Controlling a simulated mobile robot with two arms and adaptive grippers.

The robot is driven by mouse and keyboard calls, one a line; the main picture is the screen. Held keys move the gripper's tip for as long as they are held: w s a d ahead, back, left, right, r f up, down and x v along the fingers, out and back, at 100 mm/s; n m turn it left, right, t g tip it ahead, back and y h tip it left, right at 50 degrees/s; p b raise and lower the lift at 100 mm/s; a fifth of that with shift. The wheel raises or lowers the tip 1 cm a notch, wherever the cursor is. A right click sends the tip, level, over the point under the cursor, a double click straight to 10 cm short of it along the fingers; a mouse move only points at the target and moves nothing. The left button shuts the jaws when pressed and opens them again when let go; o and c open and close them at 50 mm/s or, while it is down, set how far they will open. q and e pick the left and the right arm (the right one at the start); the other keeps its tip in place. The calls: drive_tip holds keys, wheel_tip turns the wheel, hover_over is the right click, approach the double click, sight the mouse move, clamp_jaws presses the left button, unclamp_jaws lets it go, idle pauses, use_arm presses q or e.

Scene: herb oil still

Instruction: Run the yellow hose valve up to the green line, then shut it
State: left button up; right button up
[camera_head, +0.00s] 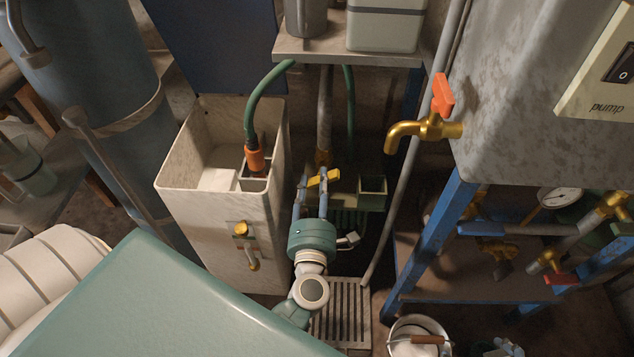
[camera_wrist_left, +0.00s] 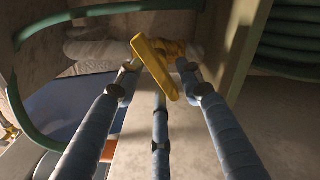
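The yellow valve handle (camera_head: 322,179) sits on the pipe behind the grey-white tank (camera_head: 218,205). A green hose (camera_head: 262,90) arches down into the tank and ends in an orange fitting (camera_head: 255,158).
A brass tap with an orange handle (camera_head: 443,95) juts out to the right of the gripper. A shelf (camera_head: 345,50) overhangs behind. A blue frame (camera_head: 428,245) stands at right, with a white bucket (camera_head: 418,338) below. A floor grate (camera_head: 345,318) lies below the gripper.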

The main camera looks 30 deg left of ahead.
use_arm(q)
drive_tip(key=shift+w+a, duration=0.2)
drive_tip(key=shift+w, duration=0.15)
clamp_jaws()
